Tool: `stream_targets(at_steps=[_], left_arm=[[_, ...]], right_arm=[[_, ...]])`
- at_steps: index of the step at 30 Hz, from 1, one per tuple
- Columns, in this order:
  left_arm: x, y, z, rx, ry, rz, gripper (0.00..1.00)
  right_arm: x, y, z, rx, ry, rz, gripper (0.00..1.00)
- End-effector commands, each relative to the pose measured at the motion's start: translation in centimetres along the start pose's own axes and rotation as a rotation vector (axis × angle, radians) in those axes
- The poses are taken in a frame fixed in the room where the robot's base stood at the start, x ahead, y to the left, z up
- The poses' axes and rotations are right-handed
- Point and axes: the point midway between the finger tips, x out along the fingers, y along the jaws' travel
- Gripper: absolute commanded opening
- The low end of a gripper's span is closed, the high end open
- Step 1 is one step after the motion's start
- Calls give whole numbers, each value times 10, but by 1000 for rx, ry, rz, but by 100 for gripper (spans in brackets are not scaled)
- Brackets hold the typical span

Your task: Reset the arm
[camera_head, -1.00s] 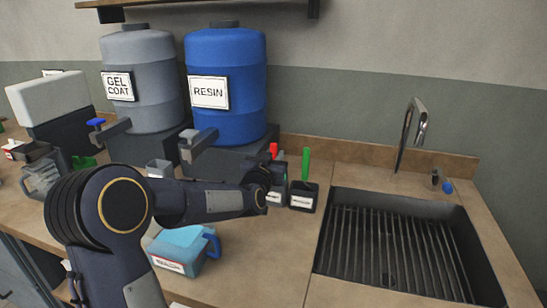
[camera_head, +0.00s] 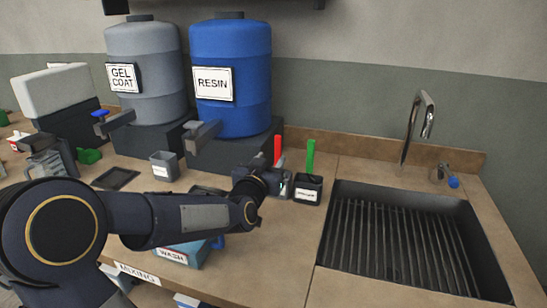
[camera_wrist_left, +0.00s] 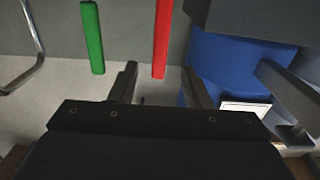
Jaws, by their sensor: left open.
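My left arm comes in from the lower left in the head view and reaches over the counter. Its left gripper (camera_head: 274,178) is beside the red-handled container, left of the dark cup (camera_head: 307,190) with a green handle (camera_head: 310,158). The red handle (camera_wrist_left: 162,40) and the green handle (camera_wrist_left: 92,38) show beyond the fingers. The red handle (camera_head: 277,150) also shows in the head view. I cannot tell whether the gripper touches its container. My right gripper is not in view.
The blue resin drum (camera_head: 230,110) and grey gel coat drum (camera_head: 147,90) stand behind the arm. The blue wash container (camera_head: 190,256) is partly hidden under my forearm. A grey cup (camera_head: 164,166) stands below the drums. The sink (camera_head: 400,240) and faucet (camera_head: 426,115) are at right.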

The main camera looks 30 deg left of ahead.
Motion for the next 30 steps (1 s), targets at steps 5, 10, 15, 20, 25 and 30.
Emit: stream_targets(at_steps=[5, 10, 15, 20, 25, 30], left_arm=[[-4, 0, 0, 0, 1, 0, 43], [-4, 0, 0, 0, 0, 0, 43], [-3, 0, 0, 0, 0, 0, 43], [-8, 3, -3, -8, -21, 14, 43], [-53, 24, -12, -75, -201, 119, 43], [-149, 54, -2, -170, -536, 261, 43]], right_arm=[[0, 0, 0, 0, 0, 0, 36], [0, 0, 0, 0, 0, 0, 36], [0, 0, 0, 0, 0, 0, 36], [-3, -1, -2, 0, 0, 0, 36], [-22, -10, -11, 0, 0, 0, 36], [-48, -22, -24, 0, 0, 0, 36]])
